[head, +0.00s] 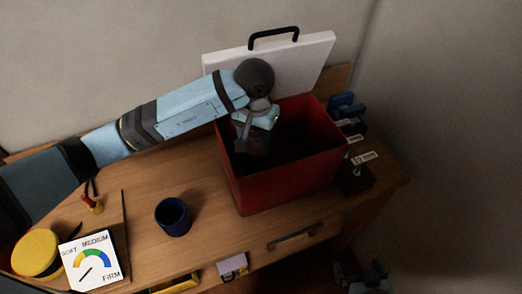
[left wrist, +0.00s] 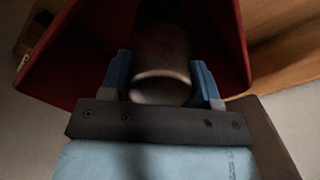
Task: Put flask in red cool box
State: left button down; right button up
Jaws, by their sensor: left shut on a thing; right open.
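The red cool box (head: 290,190) stands on the wooden bench, open at the top, with its white lid (head: 310,65) raised behind it. My left gripper (head: 257,143) points down into the box opening from above. In the left wrist view, its two blue fingers (left wrist: 163,88) are shut on the flask (left wrist: 162,50), a dark cylinder with a pale rim. The red walls show on both sides of the flask there. In the head view the flask is mostly hidden by the gripper and shadow. My right gripper (head: 368,280) is open and empty low at the lower right.
A dark blue cup (head: 173,217) stands left of the box. A yellow round thing (head: 37,252) and a dial card (head: 92,262) are at the lower left. Dark labelled blocks (head: 357,178) and a blue object (head: 347,105) sit right of the box.

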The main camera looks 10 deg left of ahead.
pick_arm(q)
notch_tip(320, 180, down, 5)
jog(key=shift+p, duration=0.65)
jog(key=shift+f, duration=0.15)
jog(key=shift+f+b, duration=0.2)
jog(key=shift+b, duration=0.1)
jog(key=shift+c, duration=1.7)
grip_release()
jog(key=shift+r, duration=0.1)
